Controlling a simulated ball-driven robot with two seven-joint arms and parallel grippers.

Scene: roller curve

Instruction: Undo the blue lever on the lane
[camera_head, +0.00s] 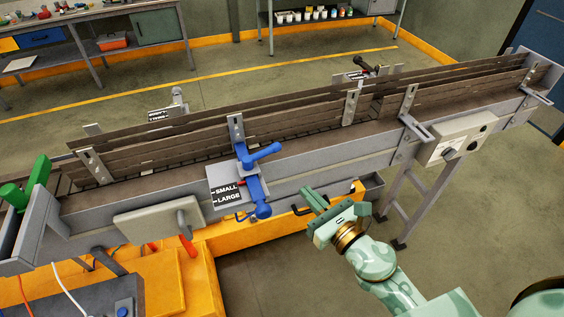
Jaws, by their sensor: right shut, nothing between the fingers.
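The blue lever (263,154) sits on a blue bracket at the near rail of the lane (318,142), its arm pointing right and slightly up. Below it a blue slide ends in a round blue knob (262,211), beside a black plate (227,193) marked SMALL and LARGE. My right gripper (308,209) is shut and empty. It is to the right of the blue knob, below and right of the lever, apart from both. My left gripper is not in view.
A grey control box (456,138) is fixed to the lane's right part. A green handle (30,184) stands at the left end. An orange frame (245,232) lies below the lane. Workbenches (95,30) stand far behind; the floor at lower right is clear.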

